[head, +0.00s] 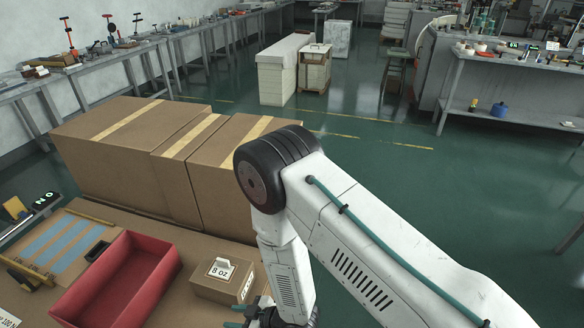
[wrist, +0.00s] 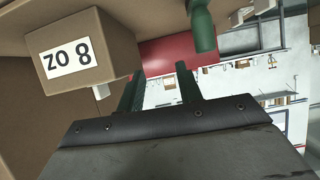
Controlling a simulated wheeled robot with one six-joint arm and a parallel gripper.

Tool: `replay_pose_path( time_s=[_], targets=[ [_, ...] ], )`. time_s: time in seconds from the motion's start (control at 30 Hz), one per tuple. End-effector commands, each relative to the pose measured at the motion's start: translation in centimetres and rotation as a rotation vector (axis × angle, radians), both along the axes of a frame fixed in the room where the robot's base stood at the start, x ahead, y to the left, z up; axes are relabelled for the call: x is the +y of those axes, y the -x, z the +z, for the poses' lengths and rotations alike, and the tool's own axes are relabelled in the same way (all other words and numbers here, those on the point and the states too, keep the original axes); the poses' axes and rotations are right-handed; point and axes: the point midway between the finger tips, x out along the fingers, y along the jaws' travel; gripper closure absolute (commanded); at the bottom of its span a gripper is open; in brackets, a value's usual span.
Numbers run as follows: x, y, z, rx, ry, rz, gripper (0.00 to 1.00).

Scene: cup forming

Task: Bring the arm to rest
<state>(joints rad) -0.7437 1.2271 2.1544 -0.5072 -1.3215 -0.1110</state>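My white arm reaches down over the bench, and my gripper (head: 250,312) is at the bottom edge of the head view, partly cut off. In the wrist view my gripper (wrist: 160,88) shows two dark green fingers standing apart, with nothing visible between them. The small cardboard box marked 8 oz (head: 217,288) is just left of my gripper in the head view. The same box (wrist: 112,40) shows upside down at the upper left of the wrist view, apart from the fingers.
A red open bin (head: 118,285) stands left of the small box. Large cardboard boxes (head: 135,150) stand behind. A blue-striped board (head: 55,245) lies at the left. Green floor (head: 350,140) is open beyond, with workbenches along both sides.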

Motion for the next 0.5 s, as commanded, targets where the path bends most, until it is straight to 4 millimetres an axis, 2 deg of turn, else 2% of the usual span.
replay_pose_path(
  time_s=[0.2, 0.3, 0.4, 0.5],
  targets=[
    [-2.3, 1.0, -3.2, 0.073, 0.178, -0.01, 0.64],
    [-3.5, 1.3, -4.1, 0.108, 0.278, -0.018, 0.64],
    [-5.0, 1.1, -4.3, 0.145, 0.386, -0.038, 0.64],
    [-7.0, 0.2, -3.5, 0.185, 0.51, -0.075, 0.64]
  ],
)
